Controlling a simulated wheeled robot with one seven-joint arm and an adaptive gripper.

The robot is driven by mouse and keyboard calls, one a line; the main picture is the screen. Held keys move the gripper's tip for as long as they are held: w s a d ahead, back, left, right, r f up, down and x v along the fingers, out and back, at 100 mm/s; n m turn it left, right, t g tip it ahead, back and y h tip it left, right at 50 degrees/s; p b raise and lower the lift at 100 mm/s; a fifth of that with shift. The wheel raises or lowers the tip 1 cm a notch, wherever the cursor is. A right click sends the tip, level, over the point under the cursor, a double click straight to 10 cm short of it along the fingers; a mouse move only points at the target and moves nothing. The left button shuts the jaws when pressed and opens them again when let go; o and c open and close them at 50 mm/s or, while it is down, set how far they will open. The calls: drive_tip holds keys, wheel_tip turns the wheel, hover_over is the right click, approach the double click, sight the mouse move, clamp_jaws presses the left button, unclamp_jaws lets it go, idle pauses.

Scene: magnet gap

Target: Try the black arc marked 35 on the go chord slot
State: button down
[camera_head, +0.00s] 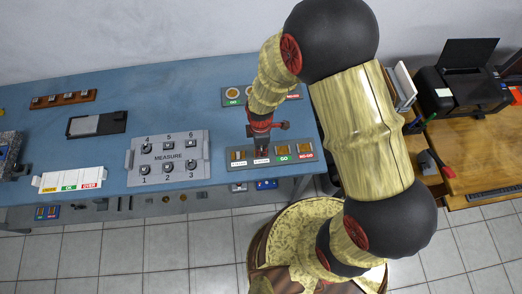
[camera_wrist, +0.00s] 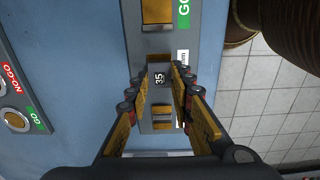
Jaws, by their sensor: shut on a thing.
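The black arc marked 35 (camera_wrist: 159,77) is between the fingertips of my gripper (camera_wrist: 157,88) in the wrist view, with its number facing the camera. My gripper (camera_head: 263,152) is shut on it and points down over the grey gauge plate (camera_head: 313,154) at the table's front right. The plate has yellow slots in a row; two have white labels too small to read, one a green GO label (camera_head: 282,158) and one a red NO-GO label. The arc is over the second slot from the left, beside a white label. Whether it touches the plate cannot be told. The GO slot (camera_wrist: 157,12) is empty.
A second gauge plate (camera_head: 231,99) with round yellow places lies behind my gripper. The MEASURE block (camera_head: 168,156) with numbered posts stands to the left. A white UNDER/OK/OVER tray (camera_head: 70,180) is farther left. A printer (camera_head: 464,85) stands on a wooden desk at right.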

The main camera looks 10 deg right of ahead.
drive_tip(key=shift+r+p, duration=1.25)
drive_tip(key=shift+r, duration=0.8)
drive_tip(key=shift+f, duration=0.2)
